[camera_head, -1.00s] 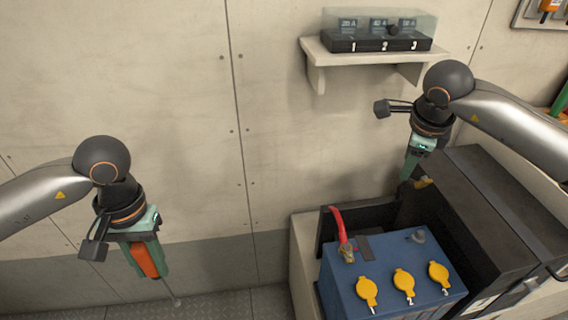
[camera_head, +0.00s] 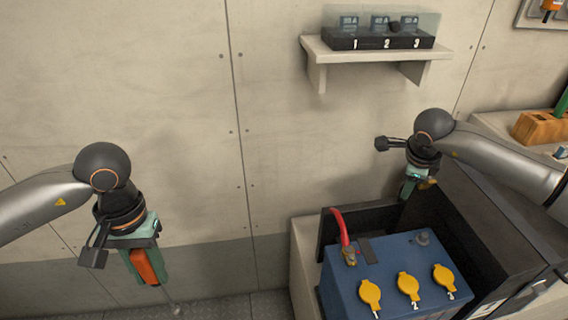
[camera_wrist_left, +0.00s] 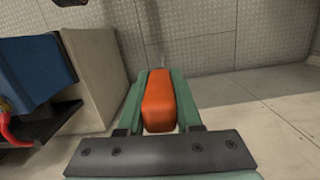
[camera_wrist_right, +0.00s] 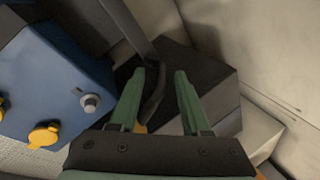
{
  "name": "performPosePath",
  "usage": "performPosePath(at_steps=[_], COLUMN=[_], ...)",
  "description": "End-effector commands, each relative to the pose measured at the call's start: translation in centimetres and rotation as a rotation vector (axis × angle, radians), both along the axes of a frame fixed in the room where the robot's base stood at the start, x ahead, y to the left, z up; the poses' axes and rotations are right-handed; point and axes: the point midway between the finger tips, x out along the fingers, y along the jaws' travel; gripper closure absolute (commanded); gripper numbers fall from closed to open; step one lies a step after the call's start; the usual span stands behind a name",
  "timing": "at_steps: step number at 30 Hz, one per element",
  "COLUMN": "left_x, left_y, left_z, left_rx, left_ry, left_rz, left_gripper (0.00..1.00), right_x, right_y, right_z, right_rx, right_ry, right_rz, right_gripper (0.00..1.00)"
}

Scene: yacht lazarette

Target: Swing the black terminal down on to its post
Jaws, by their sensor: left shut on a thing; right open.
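The blue battery (camera_head: 345,292) stands in an open black box. Its bare grey post (camera_head: 422,237) is at the back right and also shows in the right wrist view (camera_wrist_right: 90,103). A black cable (camera_wrist_right: 153,98) curves down between the fingers of my right gripper (camera_wrist_right: 160,73). A small brass part (camera_wrist_right: 140,128), likely the black terminal, is mostly hidden below the gripper. My right gripper is open, above the back of the box (camera_head: 405,195). My left gripper (camera_head: 160,277) is shut on an orange-handled tool (camera_head: 146,267) with a thin metal shaft, left of the battery.
A red cable (camera_head: 339,224) ends in a brass clamp at the battery's back left. Three yellow caps (camera_head: 408,287) line the front. The box's dark lid or wall (camera_head: 505,230) rises at the right. A shelf (camera_head: 375,55) with a numbered display is on the wall above.

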Motion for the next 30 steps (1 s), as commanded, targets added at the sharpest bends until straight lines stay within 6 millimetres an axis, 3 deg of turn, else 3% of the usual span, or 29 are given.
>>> performPosePath(at_steps=[8, 20, 30], left_x=[0.01, 0.01, 0.02], left_y=[-0.01, -0.02, -0.02], left_z=[0.04, 0.04, 0.05], left_rx=[0.000, 0.000, 0.000], left_ry=[-0.001, -0.001, -0.001], left_rz=[0.000, 0.000, 0.000], left_gripper=[1.00, 1.00, 1.00], right_x=[0.03, 0.06, 0.08], right_y=[0.02, -0.10, -0.27], right_z=[-0.06, 0.03, 0.12], right_rx=[0.000, -0.001, -0.002], right_ry=[0.000, -0.002, -0.003], right_rz=[0.001, -0.001, -0.004], right_gripper=[0.55, 1.00, 1.00])
